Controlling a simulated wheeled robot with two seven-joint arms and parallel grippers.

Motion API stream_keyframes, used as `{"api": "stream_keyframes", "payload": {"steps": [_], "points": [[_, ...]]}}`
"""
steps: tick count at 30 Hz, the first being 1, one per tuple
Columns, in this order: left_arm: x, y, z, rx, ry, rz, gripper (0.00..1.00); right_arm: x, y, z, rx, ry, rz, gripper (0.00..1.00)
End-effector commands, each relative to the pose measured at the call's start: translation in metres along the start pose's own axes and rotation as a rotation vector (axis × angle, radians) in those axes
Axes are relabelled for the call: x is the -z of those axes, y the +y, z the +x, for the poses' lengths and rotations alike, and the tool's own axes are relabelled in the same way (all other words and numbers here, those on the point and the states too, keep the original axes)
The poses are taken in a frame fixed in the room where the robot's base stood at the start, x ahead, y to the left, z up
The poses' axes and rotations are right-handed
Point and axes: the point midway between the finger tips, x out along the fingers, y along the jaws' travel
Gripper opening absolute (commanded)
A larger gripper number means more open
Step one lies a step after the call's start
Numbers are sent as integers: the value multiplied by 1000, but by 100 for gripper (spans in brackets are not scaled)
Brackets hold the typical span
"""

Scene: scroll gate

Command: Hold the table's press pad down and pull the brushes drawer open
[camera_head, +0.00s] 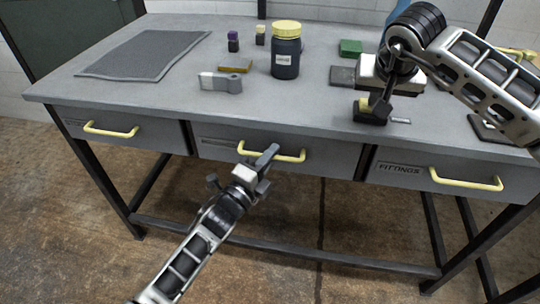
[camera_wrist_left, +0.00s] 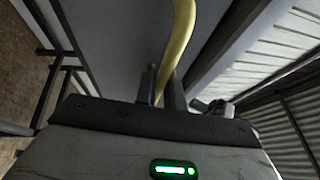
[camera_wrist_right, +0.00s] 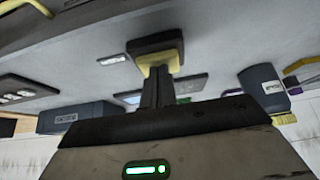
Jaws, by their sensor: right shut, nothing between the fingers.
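The press pad (camera_wrist_right: 160,62), a yellow top on a black base, stands near the table's front edge at the right. My right gripper (camera_head: 378,105) is shut and empty, pointing down with its fingertips at the pad's top, apparently touching it. It also shows in the right wrist view (camera_wrist_right: 158,88). The middle drawer (camera_head: 222,145) looks flush with the drawers beside it; its label is unreadable. My left gripper (camera_head: 268,158) is at this drawer's yellow handle (camera_head: 292,157). In the left wrist view the handle (camera_wrist_left: 180,40) runs between the close fingers, which appear shut on it.
The left drawer (camera_head: 75,128) and the drawer marked FITTINGS (camera_head: 400,172) are closed. On the table (camera_head: 160,105) are a grey mat (camera_head: 150,55), a dark jar with yellow lid (camera_head: 286,55), a grey block (camera_head: 220,82) and a green block (camera_head: 351,47). Open floor lies before the drawers.

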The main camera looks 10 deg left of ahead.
Motion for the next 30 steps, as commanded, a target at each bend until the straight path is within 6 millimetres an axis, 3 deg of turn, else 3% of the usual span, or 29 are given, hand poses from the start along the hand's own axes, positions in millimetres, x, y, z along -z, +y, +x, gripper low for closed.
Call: {"api": "stream_keyframes", "payload": {"steps": [7, 16, 26, 27, 28, 29, 30], "points": [[3, -1, -7, 1, 1, -1, 0, -4, 0, 3, -4, -10, -1, 0], [21, -10, -52, 0, 0, -1, 0, -3, 1, 3, -4, -9, -1, 0], [22, -12, -55, 3, 0, 1, 0, -3, 1, 3, -4, -10, -1, 0], [22, -12, -55, 3, 0, 1, 16, -3, 1, 3, -4, -10, -1, 0], [22, -12, -55, 3, 1, 1, 25, -3, 1, 3, -4, -10, -1, 0], [22, -12, -55, 3, 0, 1, 32, -3, 1, 3, -4, -10, -1, 0], [22, -12, -55, 3, 0, 1, 32, -3, 1, 3, -4, -10, -1, 0]]}}
